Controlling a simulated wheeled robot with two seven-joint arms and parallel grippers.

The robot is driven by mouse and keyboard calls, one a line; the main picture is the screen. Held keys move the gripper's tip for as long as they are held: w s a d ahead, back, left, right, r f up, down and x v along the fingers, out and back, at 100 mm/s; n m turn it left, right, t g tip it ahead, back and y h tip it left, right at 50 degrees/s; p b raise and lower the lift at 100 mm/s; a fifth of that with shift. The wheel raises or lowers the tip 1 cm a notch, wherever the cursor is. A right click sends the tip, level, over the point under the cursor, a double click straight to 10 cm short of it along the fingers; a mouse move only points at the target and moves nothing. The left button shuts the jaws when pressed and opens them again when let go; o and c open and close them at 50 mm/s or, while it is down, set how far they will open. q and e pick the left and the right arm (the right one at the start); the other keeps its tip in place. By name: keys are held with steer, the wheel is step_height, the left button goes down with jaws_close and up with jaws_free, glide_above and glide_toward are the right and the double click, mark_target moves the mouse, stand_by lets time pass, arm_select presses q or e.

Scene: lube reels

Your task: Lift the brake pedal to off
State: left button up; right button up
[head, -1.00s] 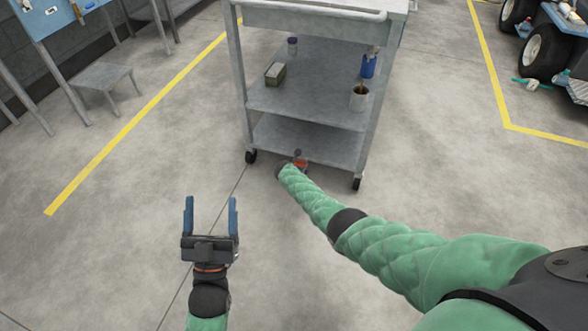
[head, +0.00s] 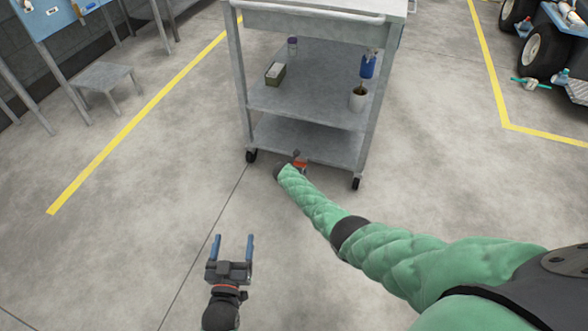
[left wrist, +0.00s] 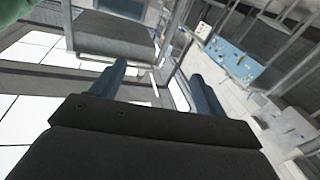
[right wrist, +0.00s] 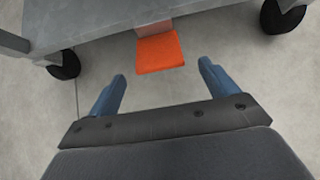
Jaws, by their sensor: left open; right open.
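The brake pedal (right wrist: 160,53) is a flat orange plate under the near edge of the cart's bottom shelf in the right wrist view. It shows small and red-orange in the head view (head: 300,164), partly hidden by my right arm. My right gripper (right wrist: 162,77) is open and empty, with the pedal just ahead of and between its blue fingertips, apart from them as far as I can see. The grey metal cart (head: 310,105) stands on its wheels. My left gripper (head: 233,241) is open and empty over bare floor, left of and nearer than the cart.
Cart wheels (right wrist: 63,64) and (right wrist: 284,15) flank the pedal. The cart's shelves hold a small box (head: 275,73), a blue bottle (head: 368,66) and a pot (head: 357,99). A grey stool (head: 106,83) stands left. The floor around the cart is clear.

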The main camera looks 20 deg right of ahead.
arm_select(q)
steer(key=shift+s+f+g, duration=0.15)
steer(key=shift+f+g, duration=0.05)
steer(key=shift+f, duration=0.45)
steer(key=shift+s+f+g, duration=0.1)
steer(key=shift+f+g, duration=0.1)
steer(key=shift+f, duration=0.4)
